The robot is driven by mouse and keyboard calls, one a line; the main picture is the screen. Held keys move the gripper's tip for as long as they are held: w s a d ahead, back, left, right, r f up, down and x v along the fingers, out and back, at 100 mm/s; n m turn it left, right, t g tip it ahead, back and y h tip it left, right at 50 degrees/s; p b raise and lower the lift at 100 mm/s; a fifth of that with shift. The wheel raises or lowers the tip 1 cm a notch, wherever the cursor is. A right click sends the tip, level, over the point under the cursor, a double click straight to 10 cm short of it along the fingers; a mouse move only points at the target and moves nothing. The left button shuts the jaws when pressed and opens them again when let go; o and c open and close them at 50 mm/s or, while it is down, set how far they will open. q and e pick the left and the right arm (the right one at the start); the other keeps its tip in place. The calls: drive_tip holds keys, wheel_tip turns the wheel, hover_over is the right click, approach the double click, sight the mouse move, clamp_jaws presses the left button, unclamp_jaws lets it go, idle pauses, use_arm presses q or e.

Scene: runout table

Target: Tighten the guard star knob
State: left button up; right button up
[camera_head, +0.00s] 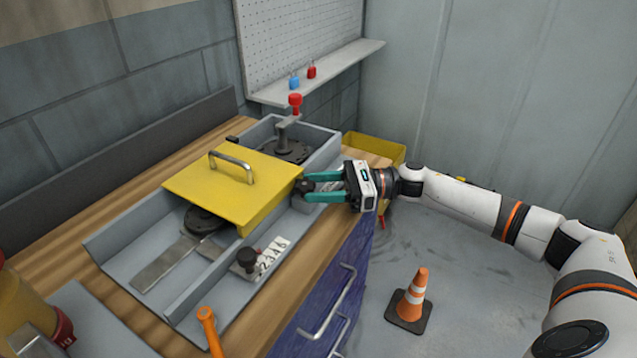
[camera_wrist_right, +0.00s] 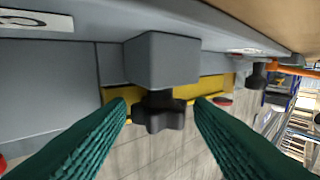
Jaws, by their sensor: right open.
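The guard star knob (camera_wrist_right: 160,113) is black and lobed, under a grey block (camera_wrist_right: 163,60) in the right wrist view. In the head view a dark knob (camera_head: 305,186) shows at the right edge of the yellow guard (camera_head: 205,186), which has a metal handle. My right gripper (camera_head: 309,187) has teal fingers, spread open on either side of the star knob. In the right wrist view gaps show between the knob and both fingers (camera_wrist_right: 162,106), so they look apart from it. My left gripper is not in view.
The grey machine tray (camera_head: 110,248) sits on a wooden bench. A black knob (camera_head: 247,257) stands by a number plate (camera_head: 270,259), with an orange handle (camera_head: 208,325) nearer. A red-topped lever (camera_head: 295,101) rises behind the guard. A yellow bin (camera_head: 375,148) and cone (camera_head: 413,297) are right.

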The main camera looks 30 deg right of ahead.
drive_tip(key=shift+a, duration=0.1)
drive_tip(key=c, duration=0.7)
